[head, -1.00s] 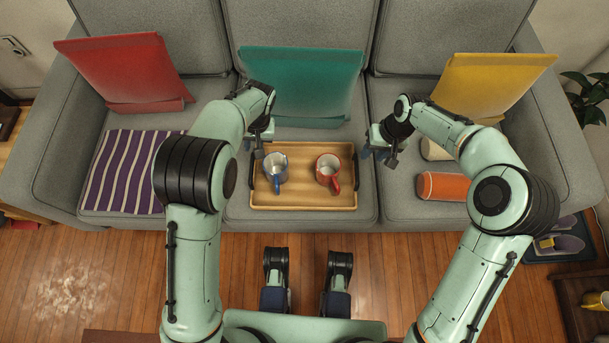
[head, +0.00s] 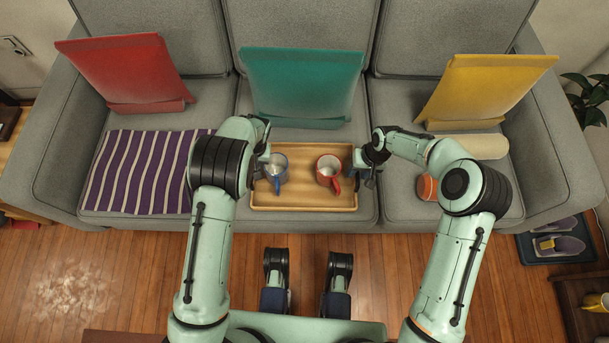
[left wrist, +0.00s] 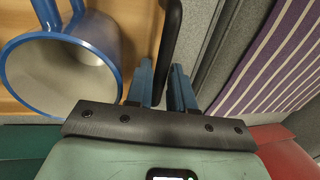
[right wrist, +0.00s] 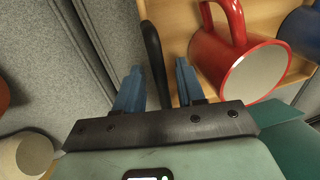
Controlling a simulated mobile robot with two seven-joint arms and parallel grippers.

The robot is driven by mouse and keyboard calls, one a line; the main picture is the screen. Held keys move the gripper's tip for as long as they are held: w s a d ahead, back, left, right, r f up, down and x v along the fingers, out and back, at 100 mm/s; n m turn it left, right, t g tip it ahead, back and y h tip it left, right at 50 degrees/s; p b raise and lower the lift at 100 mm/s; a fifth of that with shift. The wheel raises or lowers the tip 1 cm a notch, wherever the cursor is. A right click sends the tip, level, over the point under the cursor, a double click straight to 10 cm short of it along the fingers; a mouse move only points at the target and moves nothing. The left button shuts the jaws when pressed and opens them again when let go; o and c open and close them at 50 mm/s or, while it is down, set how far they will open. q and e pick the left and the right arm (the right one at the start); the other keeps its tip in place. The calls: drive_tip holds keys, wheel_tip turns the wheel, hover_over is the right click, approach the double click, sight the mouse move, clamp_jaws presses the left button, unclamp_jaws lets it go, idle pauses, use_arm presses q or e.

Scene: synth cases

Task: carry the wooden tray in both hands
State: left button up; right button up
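The wooden tray (head: 305,198) lies on the sofa's middle seat with a blue-handled mug (head: 276,172) and a red mug (head: 328,172) standing in it. Black handles are on its two short sides. My left gripper (head: 262,168) is at the tray's left end. My right gripper (head: 362,170) is at the right end. In the right wrist view its fingers (right wrist: 158,86) straddle the other handle (right wrist: 152,50), with gaps beside it.
A striped purple blanket (head: 140,175) lies on the left seat. Red (head: 125,70), teal (head: 303,85) and yellow (head: 485,88) cushions lean on the backrest. A rolled cream item (head: 480,147) and an orange item (head: 426,187) lie on the right seat. Slippers (head: 560,245) rest on a floor mat.

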use_arm(q)
drive_tip(key=shift+a+f, duration=0.15)
drive_tip(key=shift+f, duration=0.4)
use_arm(e)
drive_tip(key=shift+a+f, duration=0.1)
drive_tip(key=shift+f, duration=0.45)
use_arm(q)
drive_tip(key=c, duration=0.3)
use_arm(e)
drive_tip(key=c, duration=0.3)
use_arm(q)
clamp_jaws()
use_arm(e)
clamp_jaws()
use_arm(q)
drive_tip(key=shift+r, duration=0.15)
use_arm(e)
drive_tip(key=shift+r, duration=0.2)
